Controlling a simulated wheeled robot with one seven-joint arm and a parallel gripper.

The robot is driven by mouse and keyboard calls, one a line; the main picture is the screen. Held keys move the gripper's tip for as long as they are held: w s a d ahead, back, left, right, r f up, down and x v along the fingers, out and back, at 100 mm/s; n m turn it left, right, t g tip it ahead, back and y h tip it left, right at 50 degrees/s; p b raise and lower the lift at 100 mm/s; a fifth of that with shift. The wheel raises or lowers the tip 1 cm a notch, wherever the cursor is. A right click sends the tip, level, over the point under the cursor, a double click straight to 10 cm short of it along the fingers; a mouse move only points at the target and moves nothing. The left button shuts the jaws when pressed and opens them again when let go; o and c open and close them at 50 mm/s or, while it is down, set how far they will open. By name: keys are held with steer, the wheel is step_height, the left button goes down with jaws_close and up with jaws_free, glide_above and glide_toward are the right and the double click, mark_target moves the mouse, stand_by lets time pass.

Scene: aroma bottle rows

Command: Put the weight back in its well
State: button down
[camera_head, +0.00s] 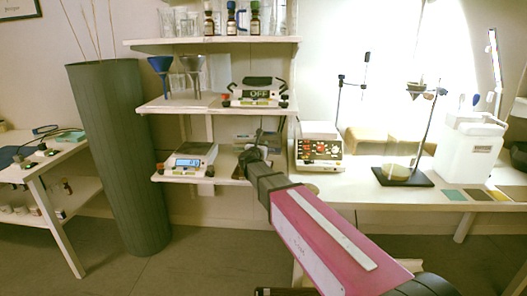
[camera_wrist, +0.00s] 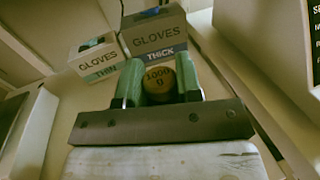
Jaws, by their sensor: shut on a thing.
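The weight (camera_wrist: 160,84) is a brass-coloured cylinder marked "1000 g" in the wrist view. My gripper (camera_wrist: 159,77) is shut on it, with one green finger on each side. In the head view my gripper (camera_head: 260,140) reaches in at the lower shelf, near its right end. I cannot make out the weight there. No well for the weight can be made out in either view.
In the wrist view, a thin-gloves box (camera_wrist: 97,62) and a thick-gloves box (camera_wrist: 155,36) stand beyond my fingers. In the head view, a scale (camera_head: 188,160) sits left of my gripper and a device with knobs (camera_head: 319,148) sits right. The middle shelf (camera_head: 160,106) is above.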

steer(key=shift+w+d+f, duration=0.2)
steer(key=shift+w+f, duration=0.5)
steer(key=shift+f, duration=0.2)
steer(key=shift+w+d+f, duration=0.2)
steer(key=shift+w+f, duration=0.45)
steer(key=shift+f, duration=0.2)
steer(key=shift+f, duration=0.65)
steer(key=c, duration=0.8)
jaws_free()
steer(key=shift+s+f, duration=0.1)
steer(key=shift+f, duration=0.05)
steer(key=shift+r, duration=0.4)
steer(key=v, duration=1.2)
steer(key=shift+r, duration=0.4)
